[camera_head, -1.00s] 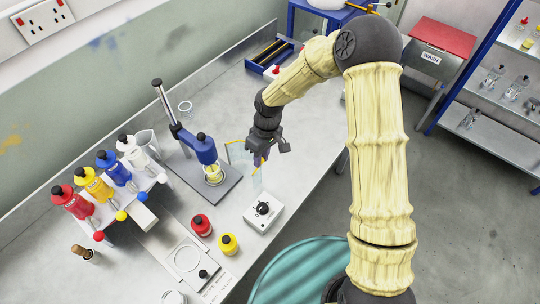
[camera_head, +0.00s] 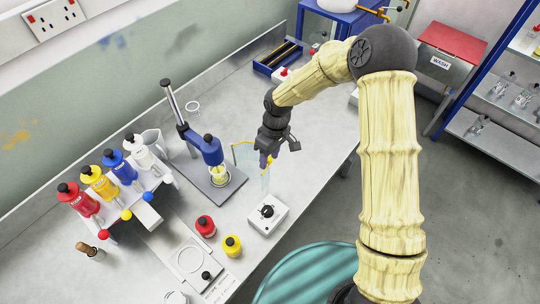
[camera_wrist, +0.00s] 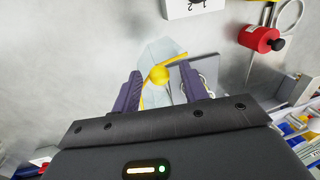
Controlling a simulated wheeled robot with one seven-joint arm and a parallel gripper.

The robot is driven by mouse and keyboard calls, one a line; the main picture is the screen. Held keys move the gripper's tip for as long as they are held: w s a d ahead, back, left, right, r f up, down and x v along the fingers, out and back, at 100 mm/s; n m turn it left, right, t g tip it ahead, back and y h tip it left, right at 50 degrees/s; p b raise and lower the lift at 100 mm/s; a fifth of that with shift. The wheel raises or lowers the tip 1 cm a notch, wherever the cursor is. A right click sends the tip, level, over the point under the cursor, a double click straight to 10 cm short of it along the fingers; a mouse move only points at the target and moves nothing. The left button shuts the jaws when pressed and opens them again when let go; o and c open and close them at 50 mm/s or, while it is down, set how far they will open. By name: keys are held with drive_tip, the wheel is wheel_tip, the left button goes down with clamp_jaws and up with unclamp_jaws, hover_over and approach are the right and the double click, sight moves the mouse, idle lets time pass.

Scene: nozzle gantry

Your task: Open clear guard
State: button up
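The clear guard (camera_head: 264,182) is a see-through panel with yellow edging, standing beside the blue press (camera_head: 209,150) on the bench. In the wrist view the guard (camera_wrist: 156,50) shows pale, with a yellow bar and a round yellow knob (camera_wrist: 160,75). My gripper (camera_head: 264,160) is at the guard, its purple fingers pointing down. In the wrist view my gripper (camera_wrist: 161,78) is open, with one finger on each side of the knob and a gap showing around it. I cannot tell the exact depth of the fingers relative to the knob.
A white box with a black dial (camera_head: 267,214) stands just in front of the guard. A rack of coloured bottles (camera_head: 102,184) stands at left. The bench right of my gripper is mostly clear.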

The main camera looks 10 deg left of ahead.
drive_tip(key=w+d+r+b, duration=0.1)
drive_tip(key=w+r+b, duration=0.2)
drive_tip(key=r, duration=1.4)
drive_tip(key=shift+d, duration=0.3)
drive_tip(key=s+d+f+m+t, duration=0.1)
drive_tip(key=s+d+m, duration=0.3)
drive_tip(key=d, duration=0.4)
drive_tip(key=s+d+f+m+t, duration=0.1)
drive_tip(key=s+d+m, duration=0.3)
drive_tip(key=d, duration=0.4)
drive_tip(key=s+d+f+m+t+h, duration=0.1)
drive_tip(key=s+d+m, duration=0.3)
drive_tip(key=d, duration=0.4)
drive_tip(key=shift+s+d+f+m+t, duration=0.25)
drive_tip(key=shift+s+f+m+t, duration=0.25)
drive_tip(key=shift+s+t, duration=0.3)
drive_tip(key=shift+c, duration=0.2)
